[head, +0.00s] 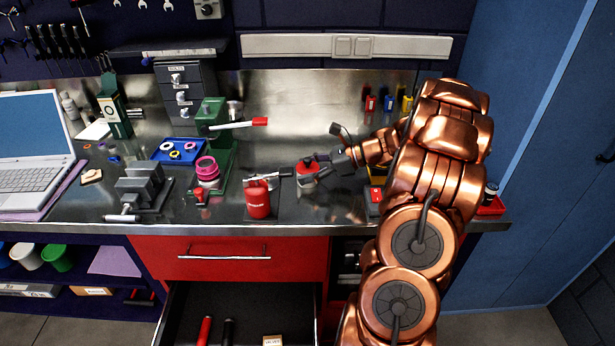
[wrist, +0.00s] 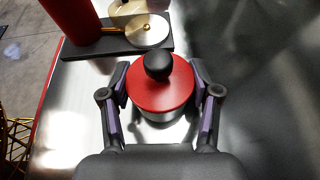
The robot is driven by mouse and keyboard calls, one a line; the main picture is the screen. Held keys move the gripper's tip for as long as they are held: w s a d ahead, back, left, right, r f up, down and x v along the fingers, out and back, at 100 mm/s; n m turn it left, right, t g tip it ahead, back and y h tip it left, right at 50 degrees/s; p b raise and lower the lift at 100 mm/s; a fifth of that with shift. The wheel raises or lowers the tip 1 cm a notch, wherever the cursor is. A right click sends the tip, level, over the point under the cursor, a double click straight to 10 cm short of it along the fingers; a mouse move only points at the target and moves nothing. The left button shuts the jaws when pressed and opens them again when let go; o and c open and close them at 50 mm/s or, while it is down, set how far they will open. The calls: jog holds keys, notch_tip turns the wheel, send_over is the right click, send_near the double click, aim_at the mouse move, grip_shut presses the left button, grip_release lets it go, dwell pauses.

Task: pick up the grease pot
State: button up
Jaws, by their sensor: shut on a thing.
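The grease pot (wrist: 160,92) has a round red lid, a black ball knob and a shiny metal body. In the wrist view it stands between the two fingers of my gripper (wrist: 160,82), which are shut on its sides below the lid. In the head view the red-lidded pot (head: 306,167) is at the tip of my gripper (head: 313,174), over the steel bench right of the red canister. Its lower body is partly hidden by the fingers. I cannot tell whether its base touches the bench.
A red canister (head: 257,203) on a dark base stands close left of the pot. A green press (head: 213,135), a vise (head: 143,188) and a blue tray (head: 178,151) are further left. The steel bench behind the pot is mostly clear. An open drawer (head: 240,318) sits below.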

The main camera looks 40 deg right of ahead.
jog(key=c, duration=0.4)
jog(key=shift+r, duration=0.1)
